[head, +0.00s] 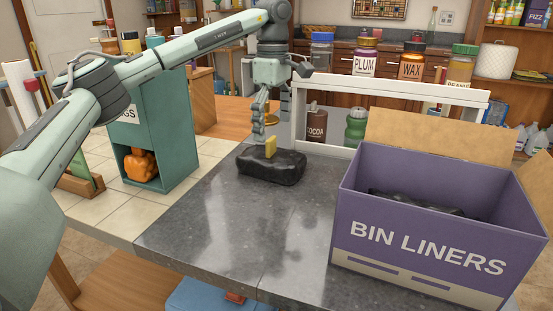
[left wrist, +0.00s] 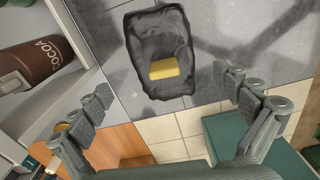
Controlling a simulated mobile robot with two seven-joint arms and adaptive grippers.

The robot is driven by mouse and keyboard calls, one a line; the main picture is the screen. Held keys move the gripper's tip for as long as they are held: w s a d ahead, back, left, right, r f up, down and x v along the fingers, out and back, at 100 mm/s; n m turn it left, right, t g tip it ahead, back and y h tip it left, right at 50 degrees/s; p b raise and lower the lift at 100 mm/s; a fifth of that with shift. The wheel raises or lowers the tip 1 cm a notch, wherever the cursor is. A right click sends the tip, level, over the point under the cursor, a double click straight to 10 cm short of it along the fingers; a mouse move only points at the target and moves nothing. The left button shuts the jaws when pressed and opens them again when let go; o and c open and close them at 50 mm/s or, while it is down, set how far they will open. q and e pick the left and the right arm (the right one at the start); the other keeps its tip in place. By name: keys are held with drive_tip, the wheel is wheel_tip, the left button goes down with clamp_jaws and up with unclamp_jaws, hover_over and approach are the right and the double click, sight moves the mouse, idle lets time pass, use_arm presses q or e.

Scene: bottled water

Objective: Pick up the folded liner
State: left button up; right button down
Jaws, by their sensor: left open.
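The folded liner (head: 272,168) is a black, shiny bundle with a yellow tab (head: 271,147) on its upper side. It lies on the grey countertop; in the left wrist view the liner (left wrist: 150,32) shows at the top centre, with its yellow tab (left wrist: 164,69) facing the camera. My left gripper (head: 270,112) hangs fingers-down above the liner in the head view, apart from it. In the left wrist view its fingers (left wrist: 168,98) are spread wide and empty, with the liner ahead of and between them. My right gripper is not in view.
A purple bin liners box (head: 425,230) with open flaps and black bundles inside stands at right. Behind the liner is a white shelf (head: 390,88) with jars, a cocoa bottle (head: 316,125) and a green bottle (head: 355,124). A teal dispenser (head: 178,125) stands left. The front countertop is clear.

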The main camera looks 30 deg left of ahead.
sight(271, 151)
use_arm(q)
drive_tip(key=f, duration=0.6)
drive_tip(key=shift+s+a+f, duration=0.1)
drive_tip(key=shift+s+f, duration=0.05)
drive_tip(key=shift+s, duration=0.1)
drive_tip(key=shift+c, duration=0.5)
drive_tip(key=c, duration=1)
drive_tip(key=shift+c, duration=0.2)
